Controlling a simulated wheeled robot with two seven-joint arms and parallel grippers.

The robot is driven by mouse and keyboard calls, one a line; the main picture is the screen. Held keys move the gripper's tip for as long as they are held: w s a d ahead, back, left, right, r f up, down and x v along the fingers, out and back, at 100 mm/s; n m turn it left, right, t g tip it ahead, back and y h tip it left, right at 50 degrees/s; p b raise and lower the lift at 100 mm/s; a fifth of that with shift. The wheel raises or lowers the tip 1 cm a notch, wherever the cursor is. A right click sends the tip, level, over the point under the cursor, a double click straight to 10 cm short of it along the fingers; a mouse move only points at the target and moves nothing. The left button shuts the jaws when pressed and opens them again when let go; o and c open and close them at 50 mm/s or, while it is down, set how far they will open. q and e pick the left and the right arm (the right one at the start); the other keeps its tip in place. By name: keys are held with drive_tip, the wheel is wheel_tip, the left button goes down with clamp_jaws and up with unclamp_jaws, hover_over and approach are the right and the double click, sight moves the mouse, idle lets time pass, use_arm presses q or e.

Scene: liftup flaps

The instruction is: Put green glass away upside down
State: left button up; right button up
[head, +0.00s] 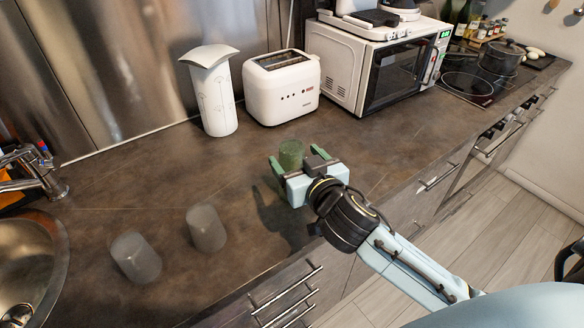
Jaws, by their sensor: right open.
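The green glass (291,154) is a small dark green tumbler on the brown counter in front of the toaster. My right gripper (296,163) is open, with its green-tipped fingers on either side of the glass. The gripper body hides the lower front of the glass, so I cannot tell whether the fingers touch it. Two greyish clear glasses stand on the counter at the left, one glass (206,228) and another glass (136,258) nearer the sink. My left gripper is not in view.
A sink (50,250) with a faucet (35,168) is at the left. A white paper-towel holder (213,95), a toaster (281,88) and a microwave (375,68) line the wall. A hob (470,86) with a dark pot (502,57) is at the far right. The counter between the glasses and gripper is clear.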

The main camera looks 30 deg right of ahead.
sight(287, 142)
drive_tip(key=shift+w+d+r, duration=0.1)
drive_tip(key=shift+w, duration=0.5)
drive_tip(key=w, duration=0.4)
drive_tip(key=shift+w+d+f, duration=0.15)
drive_tip(key=shift+d+f, duration=0.05)
drive_tip(key=shift+d, duration=0.05)
drive_tip(key=shift+r, duration=0.1)
drive_tip(key=c, duration=1.6)
